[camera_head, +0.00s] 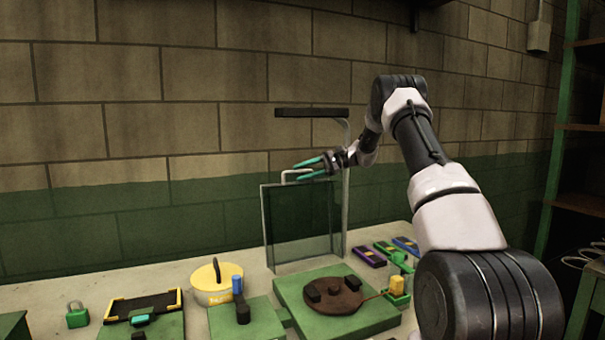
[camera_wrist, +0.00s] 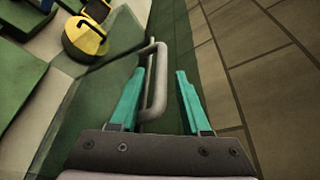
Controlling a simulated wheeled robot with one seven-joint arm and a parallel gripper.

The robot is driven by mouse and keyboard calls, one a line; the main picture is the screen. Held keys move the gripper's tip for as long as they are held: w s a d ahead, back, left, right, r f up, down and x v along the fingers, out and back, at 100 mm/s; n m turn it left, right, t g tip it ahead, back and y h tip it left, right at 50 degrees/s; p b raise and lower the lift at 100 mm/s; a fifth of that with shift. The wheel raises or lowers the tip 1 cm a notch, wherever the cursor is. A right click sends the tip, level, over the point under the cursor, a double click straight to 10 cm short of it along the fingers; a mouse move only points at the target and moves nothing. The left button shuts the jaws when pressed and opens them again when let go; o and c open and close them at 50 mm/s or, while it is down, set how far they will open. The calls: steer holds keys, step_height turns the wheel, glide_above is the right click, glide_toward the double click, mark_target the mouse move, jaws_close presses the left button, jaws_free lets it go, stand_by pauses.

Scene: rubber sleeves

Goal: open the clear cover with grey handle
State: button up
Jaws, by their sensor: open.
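The clear cover (camera_head: 300,222) is an upright see-through panel with a metal edge, standing at the back of the table. Its grey handle (camera_head: 290,173) is a bent bar at the top edge. In the wrist view the handle (camera_wrist: 157,85) lies between the two teal fingers, nearer the left one. My gripper (camera_head: 297,170) comes from the right at the cover's top edge. It is open, and the fingers (camera_wrist: 160,72) show a gap to the right of the handle.
A green board with a brown disc (camera_head: 333,296) lies in front of the cover. A yellow round pot (camera_head: 213,290) and a green padlock (camera_head: 77,315) are to the left. Several coloured blocks (camera_head: 369,257) lie to the right. A dark-topped post (camera_head: 312,112) rises behind the cover, before the brick wall.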

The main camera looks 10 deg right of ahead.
steer(key=shift+a, duration=0.15)
jaws_close()
stand_by(1.4)
